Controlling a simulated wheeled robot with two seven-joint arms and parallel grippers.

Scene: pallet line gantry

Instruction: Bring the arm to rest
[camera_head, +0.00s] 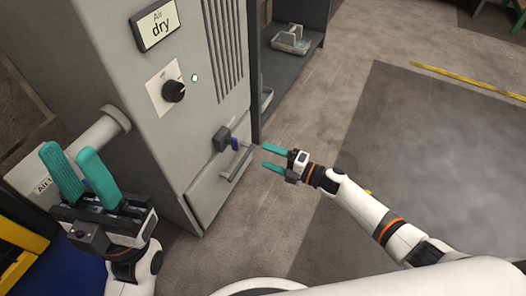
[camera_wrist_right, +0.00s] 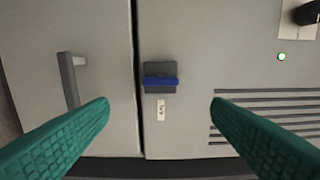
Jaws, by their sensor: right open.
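My right gripper (camera_head: 268,157) is open and empty, in front of the lower part of a grey cabinet (camera_head: 205,120), close to its door handle (camera_head: 236,163). In the right wrist view its teal fingers (camera_wrist_right: 160,105) are spread wide, with a latch with a blue lever (camera_wrist_right: 160,82) seen between them and the handle (camera_wrist_right: 70,80) to the left. The fingers appear apart from both. My left gripper (camera_head: 80,172) is at the lower left of the head view, fingers pointing up, open with nothing between them.
The cabinet carries an "Air dry" sign (camera_head: 156,24), a black knob (camera_head: 174,91) and a lit indicator (camera_head: 194,78). A grey pipe (camera_head: 90,137) juts out beside my left gripper. A shelf with a tray (camera_head: 291,40) stands behind. Floor to the right (camera_head: 430,140) is clear.

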